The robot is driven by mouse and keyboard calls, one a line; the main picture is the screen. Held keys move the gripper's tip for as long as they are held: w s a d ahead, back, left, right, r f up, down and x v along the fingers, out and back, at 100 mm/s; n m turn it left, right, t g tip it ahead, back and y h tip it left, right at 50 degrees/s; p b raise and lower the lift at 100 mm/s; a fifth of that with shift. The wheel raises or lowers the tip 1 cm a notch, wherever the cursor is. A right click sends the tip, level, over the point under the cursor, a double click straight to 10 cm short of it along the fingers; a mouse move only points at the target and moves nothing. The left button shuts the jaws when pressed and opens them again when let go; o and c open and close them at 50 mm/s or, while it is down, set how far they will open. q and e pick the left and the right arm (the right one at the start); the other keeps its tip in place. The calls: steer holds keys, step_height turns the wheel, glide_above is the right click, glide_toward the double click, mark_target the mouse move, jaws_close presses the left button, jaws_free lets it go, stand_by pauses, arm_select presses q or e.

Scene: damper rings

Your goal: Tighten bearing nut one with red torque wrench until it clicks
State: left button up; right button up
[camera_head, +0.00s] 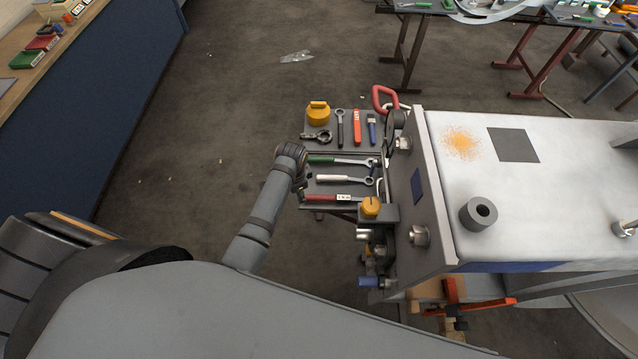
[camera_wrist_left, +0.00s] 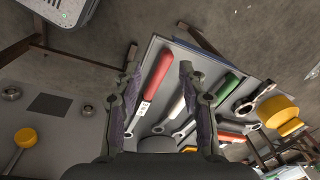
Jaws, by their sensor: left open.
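The red-handled torque wrench (camera_head: 335,197) lies on the tool tray (camera_head: 312,139) beside the machine. In the left wrist view its red handle (camera_wrist_left: 157,75) shows between my two fingers. My left gripper (camera_wrist_left: 160,95) is open and empty, above the tray; how far above, I cannot tell. In the head view its fingers are mostly hidden behind my wrist. Two metal nuts or fittings, an upper one (camera_head: 403,143) and a lower one (camera_head: 418,236), are on the machine's left side. I cannot tell which is bearing nut one. My right gripper is not in view.
A green-handled wrench (camera_head: 325,159) and a pale-handled wrench (camera_head: 338,178) lie beside the red one. A yellow weight-like object (camera_head: 318,111) stands at the tray's back. The white-topped machine (camera_head: 560,180) blocks the right. Open floor (camera_head: 220,110) lies left of the tray.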

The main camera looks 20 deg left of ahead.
mark_target(319, 197)
arm_select(q)
steer(key=w+d+m, duration=0.1)
steer(key=w+d+f+m, duration=0.1)
steer(key=w+d+m, duration=0.1)
steer(key=w+d+m+g, duration=0.1)
steer(key=w+d, duration=0.1)
steer(key=shift+f, duration=0.3)
steer(key=shift+w+d+m, duration=0.2)
steer(key=shift+d+m, duration=0.1)
steer(key=shift+m, duration=0.2)
steer(key=shift+s+a+f+b, duration=0.1)
steer(key=shift+s+f+b, duration=0.1)
steer(key=shift+f+b, duration=0.3)
step_height(319, 197, down, 5)
steer(key=b, duration=0.5)
steer(key=shift+w, duration=0.1)
steer(key=shift+f+b, duration=0.3)
steer(key=shift+f, duration=0.75)
jaws_close()
